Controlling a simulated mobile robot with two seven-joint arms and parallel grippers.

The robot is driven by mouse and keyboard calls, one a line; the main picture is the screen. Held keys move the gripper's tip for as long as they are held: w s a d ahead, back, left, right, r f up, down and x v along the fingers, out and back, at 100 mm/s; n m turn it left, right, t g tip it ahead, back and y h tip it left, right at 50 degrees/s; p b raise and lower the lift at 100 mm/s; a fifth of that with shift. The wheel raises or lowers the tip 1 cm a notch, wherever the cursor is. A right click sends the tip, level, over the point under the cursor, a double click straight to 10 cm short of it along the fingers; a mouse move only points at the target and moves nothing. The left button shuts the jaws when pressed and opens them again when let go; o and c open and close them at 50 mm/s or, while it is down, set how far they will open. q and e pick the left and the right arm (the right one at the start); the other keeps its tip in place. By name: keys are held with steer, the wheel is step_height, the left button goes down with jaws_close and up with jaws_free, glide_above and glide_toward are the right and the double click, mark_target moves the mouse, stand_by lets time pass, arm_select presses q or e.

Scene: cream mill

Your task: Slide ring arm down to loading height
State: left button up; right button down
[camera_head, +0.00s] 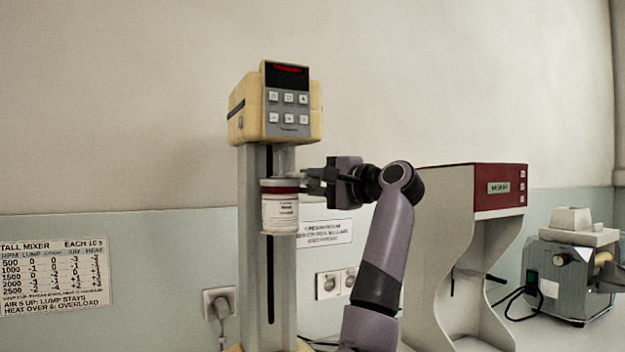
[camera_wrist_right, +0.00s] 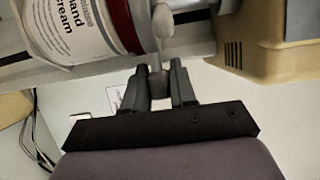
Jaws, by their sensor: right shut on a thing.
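The tall mixer (camera_head: 275,108) has a cream head with a display and buttons on a grey slotted column (camera_head: 255,270). A white cream jar (camera_head: 280,212) with a red band sits upright high on the column, just below the head. The ring arm around it is mostly hidden. In the right wrist view the jar (camera_wrist_right: 68,32) shows its label and red band. My right gripper (camera_head: 308,180) reaches in from the right beside the jar's top. Its fingers (camera_wrist_right: 158,86) are shut on a small grey handle piece, apparently the ring arm's. My left gripper is out of view.
A grey stand with a red top (camera_head: 500,187) is right of my right arm, and a small machine (camera_head: 570,265) is further right. A mixer chart (camera_head: 55,278) and sockets (camera_head: 335,283) are on the wall. The column front below the jar is clear.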

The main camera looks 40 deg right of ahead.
steer(key=c, duration=1)
jaws_free()
steer(key=s, duration=0.2)
steer(key=s+b, duration=0.1)
steer(key=s, duration=0.1)
steer(key=s+b, duration=0.1)
steer(key=s, duration=0.1)
steer(key=shift+s+d, duration=0.25)
steer(key=shift+d, duration=0.05)
steer(key=shift+s, duration=0.3)
